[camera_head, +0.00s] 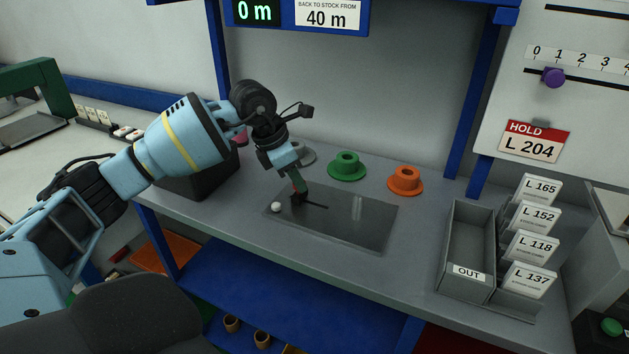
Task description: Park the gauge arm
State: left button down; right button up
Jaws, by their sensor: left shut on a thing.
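My left gripper (298,187) reaches down to the dark inset plate (365,224) on the grey bench. It is shut on a small dark piece, which I take for the gauge arm; the fingers largely hide it. A thin dark bar or slot (315,205) runs to the right from the fingertips along the plate. A white ball-like knob (277,206) sits at the plate's left edge, apart from the fingers. My right gripper is not in view.
Behind the plate stand a green spool (347,167), an orange spool (405,181) and a grey spool, partly hidden. A grey OUT tray (466,250) and several label cards are at the right. A purple knob (553,77) sits on the wall scale.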

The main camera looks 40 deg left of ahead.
pick_arm(q)
jog(key=shift+a, duration=0.3)
jog(key=c, duration=1.1)
grip_release()
jog(key=shift+s+a, duration=0.1)
jog(key=shift+c, duration=0.2)
jog(key=shift+r, duration=0.15)
jog(key=v, duration=0.7)
jog(key=shift+r, duration=0.25)
jog(key=shift+s+f, duration=0.1)
